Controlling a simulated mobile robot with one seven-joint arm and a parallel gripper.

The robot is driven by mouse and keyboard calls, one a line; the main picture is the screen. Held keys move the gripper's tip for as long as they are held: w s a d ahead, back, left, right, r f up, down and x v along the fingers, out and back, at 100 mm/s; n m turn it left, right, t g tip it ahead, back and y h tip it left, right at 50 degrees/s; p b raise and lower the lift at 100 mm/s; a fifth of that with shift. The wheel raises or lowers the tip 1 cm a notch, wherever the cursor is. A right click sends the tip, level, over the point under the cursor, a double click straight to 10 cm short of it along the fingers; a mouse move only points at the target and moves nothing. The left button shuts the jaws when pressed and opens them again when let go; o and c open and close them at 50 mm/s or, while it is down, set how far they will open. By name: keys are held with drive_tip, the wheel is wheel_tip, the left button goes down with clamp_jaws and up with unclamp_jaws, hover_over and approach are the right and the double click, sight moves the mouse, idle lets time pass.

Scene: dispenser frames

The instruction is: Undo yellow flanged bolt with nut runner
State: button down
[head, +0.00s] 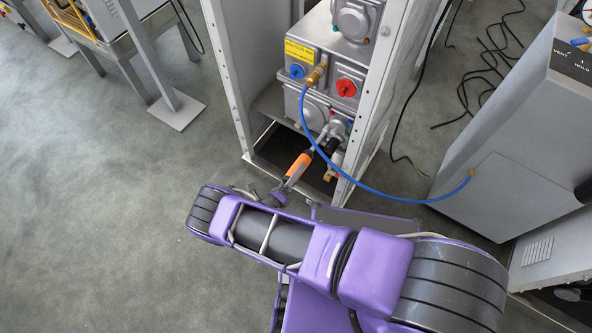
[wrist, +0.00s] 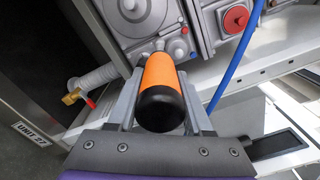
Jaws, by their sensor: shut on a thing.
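My gripper (head: 279,192) is shut on the nut runner (head: 297,170), an orange-and-black tool, in front of the lower part of a grey metal unit. In the wrist view the nut runner (wrist: 158,80) lies between the two grey fingers of my gripper (wrist: 160,112), its black rounded end towards the camera. Its far end points at the unit's lower housing (wrist: 130,20). That end is small and partly hidden, so I cannot tell whether it touches a bolt. I cannot make out the yellow flanged bolt in either view.
A blue hose (head: 372,190) loops from a brass fitting (head: 316,75) to a grey cabinet (head: 500,130) at right. White frame posts (head: 227,75) flank the unit.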

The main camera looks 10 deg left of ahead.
drive_tip(key=shift+w+d, duration=0.2)
drive_tip(key=shift+w, duration=0.4)
idle(0.6)
drive_tip(key=shift+s+a+r, duration=0.1)
drive_tip(key=shift+s, duration=0.2)
idle(0.9)
drive_tip(key=v, duration=0.7)
idle(0.4)
